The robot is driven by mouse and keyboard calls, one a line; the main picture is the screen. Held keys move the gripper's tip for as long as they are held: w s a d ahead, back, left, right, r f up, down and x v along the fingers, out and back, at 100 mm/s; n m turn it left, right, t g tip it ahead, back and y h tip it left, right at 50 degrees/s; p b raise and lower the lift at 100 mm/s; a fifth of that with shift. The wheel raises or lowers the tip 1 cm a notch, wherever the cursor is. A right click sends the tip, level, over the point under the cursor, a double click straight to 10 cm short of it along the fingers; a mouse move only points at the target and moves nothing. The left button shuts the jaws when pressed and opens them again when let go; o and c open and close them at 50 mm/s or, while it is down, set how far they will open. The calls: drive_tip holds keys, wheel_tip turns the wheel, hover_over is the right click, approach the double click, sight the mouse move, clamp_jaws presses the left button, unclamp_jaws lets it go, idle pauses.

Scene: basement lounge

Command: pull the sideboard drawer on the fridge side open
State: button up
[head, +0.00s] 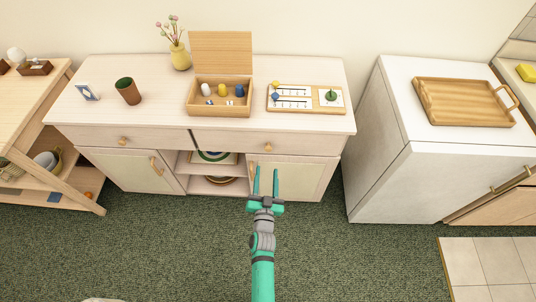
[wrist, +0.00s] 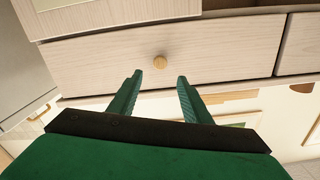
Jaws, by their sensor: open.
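The pale wood sideboard (head: 150,95) stands against the wall. Its drawer on the fridge side (head: 300,145) looks shut, flush with the front. That drawer also fills the middle of the wrist view (wrist: 220,50), which looks upside down. Its round wooden knob (head: 268,147) is clear in the wrist view (wrist: 160,62), between and just beyond my fingertips. My gripper (head: 266,172) is open and empty in front of the sideboard. Its two green fingers (wrist: 160,77) point at the drawer front on either side of the knob's line. I see no contact.
The white fridge (head: 385,160) stands right of the sideboard, with a wooden tray (head: 430,110) on top. An open wooden box (head: 220,109), a game board (head: 292,107), a cup (head: 128,91) and a vase (head: 180,57) stand on the sideboard. The green carpet in front is clear.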

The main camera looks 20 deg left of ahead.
sight(268, 150)
drive_tip(key=x, duration=0.9)
drive_tip(key=shift+w, duration=0.25)
clamp_jaws()
drive_tip(key=shift+s, duration=0.15)
